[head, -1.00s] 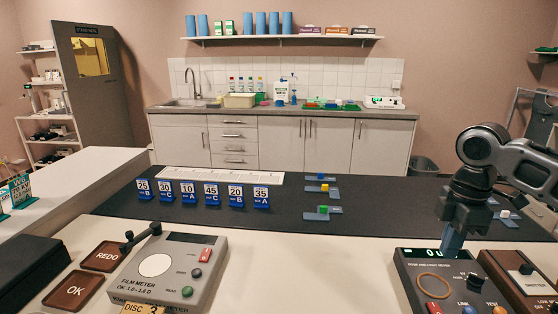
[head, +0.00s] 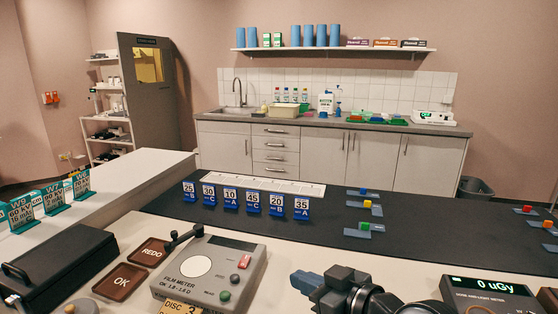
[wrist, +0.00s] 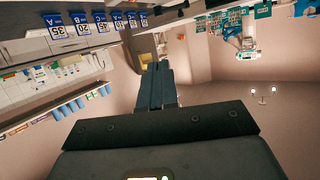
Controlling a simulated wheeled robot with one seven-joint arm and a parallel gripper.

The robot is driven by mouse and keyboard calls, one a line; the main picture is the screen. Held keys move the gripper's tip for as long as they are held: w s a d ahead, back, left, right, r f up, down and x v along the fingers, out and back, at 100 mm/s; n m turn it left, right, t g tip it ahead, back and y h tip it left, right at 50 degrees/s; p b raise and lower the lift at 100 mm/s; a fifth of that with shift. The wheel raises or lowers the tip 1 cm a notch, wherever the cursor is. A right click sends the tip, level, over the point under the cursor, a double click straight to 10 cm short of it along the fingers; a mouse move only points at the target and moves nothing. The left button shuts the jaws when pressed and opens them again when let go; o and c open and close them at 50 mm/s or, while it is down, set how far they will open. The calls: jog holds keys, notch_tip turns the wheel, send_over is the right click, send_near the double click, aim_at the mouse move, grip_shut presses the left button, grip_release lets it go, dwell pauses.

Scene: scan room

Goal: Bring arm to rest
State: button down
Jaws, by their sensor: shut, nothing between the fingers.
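My gripper (head: 306,282) shows at the bottom middle of the head view, between the film meter and the dose meter. It lies low and roughly level, with its blue fingers pointing left toward the film meter. The fingers are together with nothing between them. In the wrist view the shut blue fingers (wrist: 157,85) point away from the dark gripper body, and the room appears upside down. The fingers look apart from the film meter (head: 212,270) in the head view. My arm runs out of the head view at the bottom.
The dose meter (head: 487,294) reads "0 uGy" at right. REDO (head: 150,251) and OK (head: 122,281) trays and a black case (head: 52,262) lie at left. Numbered blue stands (head: 231,200) line the dark mat (head: 335,232). The mat's middle front is clear.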

jog(key=s+d+f+m+t+h, duration=0.1)
jog(key=s+d+f+m+h, duration=0.15)
jog(key=s, duration=0.45)
jog(key=s+d+f+m+t+h, duration=0.1)
jog(key=s+f+m+t+h, duration=0.2)
jog(key=s, duration=0.5)
jog(key=s+d+f+m+h, duration=0.2)
jog(key=s+f+m, duration=0.1)
jog(key=s+m, duration=0.3)
jog(key=s+d+r+n, duration=0.1)
jog(key=s+d, duration=0.2)
jog(key=s, duration=0.4)
jog(key=s+d+r+n+h, duration=0.1)
jog(key=s+d+r, duration=0.1)
jog(key=s+d, duration=0.2)
jog(key=s+d+r+n+h, duration=0.1)
jog(key=s+d, duration=0.3)
jog(key=s, duration=0.6)
jog(key=shift+s+d+r+n, duration=0.15)
jog(key=shift+s+r+n, duration=0.2)
jog(key=shift+r, duration=0.35)
